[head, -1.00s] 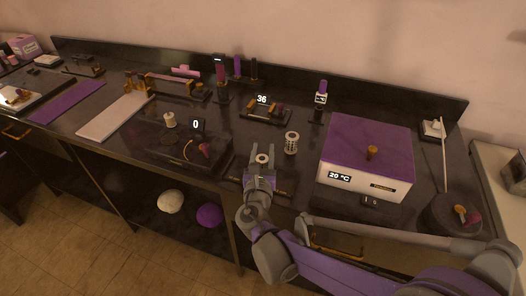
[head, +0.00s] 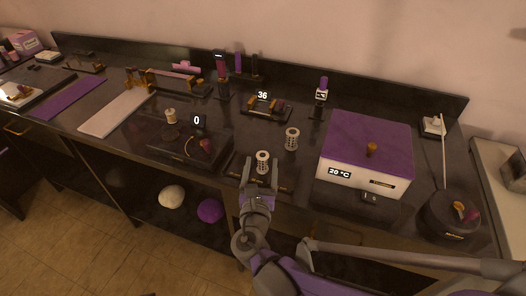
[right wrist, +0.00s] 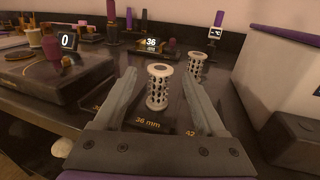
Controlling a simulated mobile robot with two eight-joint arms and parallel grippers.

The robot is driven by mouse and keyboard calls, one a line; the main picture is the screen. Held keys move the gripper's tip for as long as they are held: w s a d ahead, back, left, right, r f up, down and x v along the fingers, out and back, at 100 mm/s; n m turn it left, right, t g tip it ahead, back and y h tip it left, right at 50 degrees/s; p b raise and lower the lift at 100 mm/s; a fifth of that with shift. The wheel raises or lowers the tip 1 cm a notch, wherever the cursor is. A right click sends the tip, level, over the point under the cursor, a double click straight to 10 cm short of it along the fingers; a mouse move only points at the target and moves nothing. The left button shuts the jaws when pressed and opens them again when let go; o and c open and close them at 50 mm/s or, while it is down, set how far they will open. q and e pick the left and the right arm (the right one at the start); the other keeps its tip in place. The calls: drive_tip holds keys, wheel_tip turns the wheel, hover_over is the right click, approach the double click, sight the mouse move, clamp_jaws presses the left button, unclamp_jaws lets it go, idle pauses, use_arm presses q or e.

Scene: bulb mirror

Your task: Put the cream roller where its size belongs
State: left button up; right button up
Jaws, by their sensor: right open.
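A cream perforated roller (head: 263,162) stands upright on the dark rack (head: 233,166) near the counter's front edge. In the right wrist view the roller (right wrist: 158,90) stands behind the label "36 mm" (right wrist: 148,122); a label starting "42" (right wrist: 190,133) is to its right. My right gripper (head: 261,187) is open just in front of the roller. In the right wrist view its fingers (right wrist: 160,102) flank the roller with gaps on both sides. A similar perforated roller (head: 292,139) stands behind and to the right. The gauge display (head: 262,96) reads 36. My left gripper is not in view.
A white box with a purple lid (head: 367,146) stands close on the right. A dark device reading 0 (head: 180,148), with a spool (head: 170,117), is on the left. Racks and small posts line the back of the counter.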

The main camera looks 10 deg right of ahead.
drive_tip(key=v, duration=0.4)
drive_tip(key=shift+s+a, duration=0.1)
drive_tip(key=shift+s, duration=0.3)
